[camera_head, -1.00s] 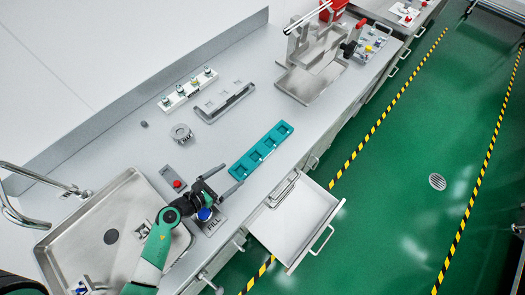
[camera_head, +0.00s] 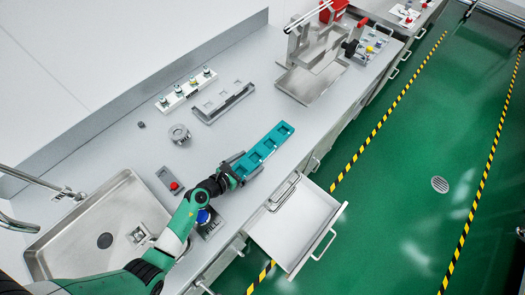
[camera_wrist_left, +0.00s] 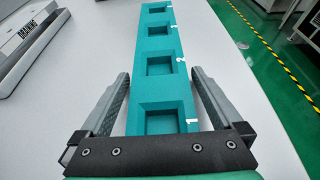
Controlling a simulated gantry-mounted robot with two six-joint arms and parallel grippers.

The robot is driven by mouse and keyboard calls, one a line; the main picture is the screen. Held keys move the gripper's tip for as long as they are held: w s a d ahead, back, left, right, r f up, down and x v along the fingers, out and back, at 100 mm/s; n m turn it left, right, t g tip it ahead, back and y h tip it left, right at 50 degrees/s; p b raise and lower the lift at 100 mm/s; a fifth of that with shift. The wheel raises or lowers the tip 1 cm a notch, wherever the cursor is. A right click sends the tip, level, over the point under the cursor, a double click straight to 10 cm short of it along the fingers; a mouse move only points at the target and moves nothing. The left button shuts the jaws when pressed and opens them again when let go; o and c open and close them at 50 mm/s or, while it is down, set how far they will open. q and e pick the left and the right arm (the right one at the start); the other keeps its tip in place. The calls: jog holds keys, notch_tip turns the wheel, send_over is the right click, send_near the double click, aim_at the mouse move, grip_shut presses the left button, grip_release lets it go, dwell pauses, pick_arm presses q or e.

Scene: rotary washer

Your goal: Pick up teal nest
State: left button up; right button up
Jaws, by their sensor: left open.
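The teal nest (camera_head: 270,144) is a long block with several square pockets, lying flat on the grey counter near its front edge. In the left wrist view the teal nest (camera_wrist_left: 160,92) runs away from me, with its near end between my fingers. My left gripper (camera_head: 246,166) is open at the near end of the nest. In the left wrist view the left gripper (camera_wrist_left: 162,98) has one finger on each side of the nest, with a visible gap on each side. My right gripper is not in view.
An open drawer (camera_head: 295,222) juts out below the counter. A sink (camera_head: 100,228) is at the left. A grey rack (camera_head: 223,103), a round grey part (camera_head: 180,134) and a small box with a red button (camera_head: 168,179) stand on the counter. A metal tray (camera_head: 311,84) is farther back.

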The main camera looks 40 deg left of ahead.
pick_arm(q)
jog(key=c, duration=1.4)
jog(key=shift+r, duration=0.15)
notch_tip(320, 180, up, 10)
jog(key=p, duration=0.7)
